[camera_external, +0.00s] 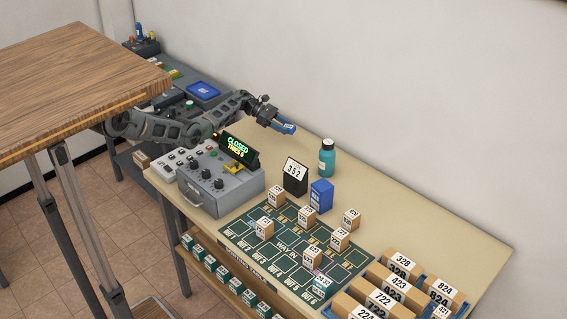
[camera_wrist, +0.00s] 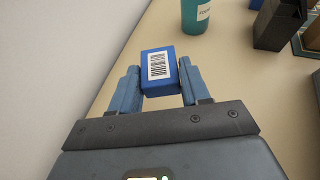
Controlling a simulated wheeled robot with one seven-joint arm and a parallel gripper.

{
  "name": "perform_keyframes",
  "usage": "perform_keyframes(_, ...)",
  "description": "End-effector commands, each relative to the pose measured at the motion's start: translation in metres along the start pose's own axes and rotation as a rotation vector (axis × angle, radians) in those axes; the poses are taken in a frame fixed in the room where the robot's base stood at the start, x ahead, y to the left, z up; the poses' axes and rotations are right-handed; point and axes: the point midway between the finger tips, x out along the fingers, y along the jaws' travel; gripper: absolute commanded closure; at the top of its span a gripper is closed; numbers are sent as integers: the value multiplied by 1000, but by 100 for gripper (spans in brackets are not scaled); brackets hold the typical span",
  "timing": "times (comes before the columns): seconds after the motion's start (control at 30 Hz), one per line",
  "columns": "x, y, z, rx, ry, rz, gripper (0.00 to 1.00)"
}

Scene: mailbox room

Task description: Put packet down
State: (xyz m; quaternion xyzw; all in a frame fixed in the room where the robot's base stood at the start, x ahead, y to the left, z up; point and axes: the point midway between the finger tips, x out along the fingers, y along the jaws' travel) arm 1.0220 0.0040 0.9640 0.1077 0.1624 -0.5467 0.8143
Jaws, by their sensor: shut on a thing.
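My gripper (camera_wrist: 159,82) is shut on a blue packet (camera_wrist: 171,57) with a white barcode label on its upper face. The packet sits between the two blue fingertips in the wrist view. In the external view my gripper (camera_external: 284,127) is over the far end of the beige table (camera_external: 389,200), near the wall. The wrist view shows the bare tabletop (camera_wrist: 235,85) beyond and right of the packet. The gap between packet and tabletop is hard to judge.
A teal bottle (camera_external: 327,158) stands closest to my gripper, with a black sign "352" (camera_external: 295,177) and a blue box (camera_external: 321,196) near it. A grey control box (camera_external: 222,188) stands on the left. Several small cartons lie on the green mat (camera_external: 262,243). The tabletop behind the bottle is clear.

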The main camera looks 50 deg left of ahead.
Motion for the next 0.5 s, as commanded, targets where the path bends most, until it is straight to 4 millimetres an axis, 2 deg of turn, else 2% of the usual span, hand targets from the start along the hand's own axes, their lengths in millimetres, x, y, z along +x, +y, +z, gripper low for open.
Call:
perform_keyframes(0.3, 11, -2, -42, -2, 1, 2, 85)
perform_keyframes(0.5, 18, -2, -58, -3, 0, 3, 85)
